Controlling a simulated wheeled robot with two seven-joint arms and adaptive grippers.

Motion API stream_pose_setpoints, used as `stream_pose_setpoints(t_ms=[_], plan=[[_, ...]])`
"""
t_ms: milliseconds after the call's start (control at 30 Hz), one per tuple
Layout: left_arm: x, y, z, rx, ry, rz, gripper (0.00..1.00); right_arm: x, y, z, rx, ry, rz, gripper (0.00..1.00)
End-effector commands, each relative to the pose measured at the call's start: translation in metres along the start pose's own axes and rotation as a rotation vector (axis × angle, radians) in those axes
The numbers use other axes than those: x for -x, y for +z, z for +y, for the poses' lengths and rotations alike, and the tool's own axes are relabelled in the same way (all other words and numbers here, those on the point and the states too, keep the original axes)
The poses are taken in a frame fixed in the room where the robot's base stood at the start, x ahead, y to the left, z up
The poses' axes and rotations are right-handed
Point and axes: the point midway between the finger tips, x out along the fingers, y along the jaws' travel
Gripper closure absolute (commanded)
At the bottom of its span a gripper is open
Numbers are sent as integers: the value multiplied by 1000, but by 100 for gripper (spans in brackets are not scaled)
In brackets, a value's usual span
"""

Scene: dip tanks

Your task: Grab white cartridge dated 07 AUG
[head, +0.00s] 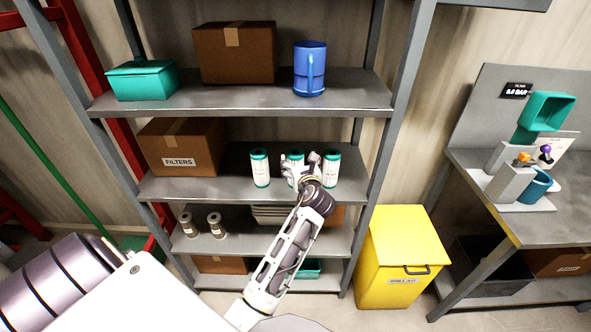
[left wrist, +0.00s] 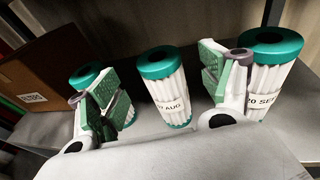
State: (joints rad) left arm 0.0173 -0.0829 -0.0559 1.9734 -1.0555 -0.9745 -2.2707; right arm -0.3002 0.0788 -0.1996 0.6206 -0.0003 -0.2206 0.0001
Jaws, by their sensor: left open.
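Three white pleated cartridges with green end caps stand upright in a row on the middle shelf (head: 220,186). The middle cartridge (head: 295,154), partly hidden by my gripper, has a label ending in "7 AUG" in the left wrist view (left wrist: 166,88). The left cartridge (head: 260,170) is partly behind a finger in the wrist view, its date hidden. The right cartridge (head: 331,170) reads "20 SEP", partly cut off. My left gripper (head: 301,164) is open in front of the middle cartridge, which appears between its green-padded fingers (left wrist: 163,88). I cannot tell any contact. My right gripper is not in view.
A "FILTERS" box (head: 185,148) stands left on the same shelf. A yellow bin (head: 402,258) and a workbench (head: 500,180) stand to the right.

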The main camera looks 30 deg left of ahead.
Motion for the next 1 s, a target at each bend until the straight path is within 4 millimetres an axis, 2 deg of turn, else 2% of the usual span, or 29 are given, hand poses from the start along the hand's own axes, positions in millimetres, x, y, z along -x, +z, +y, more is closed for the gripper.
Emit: stream_pose_setpoints(t_ms=[133,567,1000], plan=[[-8,0,0,0,-1,0,21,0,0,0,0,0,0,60],[-11,0,0,1,0,0,21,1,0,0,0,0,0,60],[-51,3,1,1,0,0,21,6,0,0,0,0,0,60]])
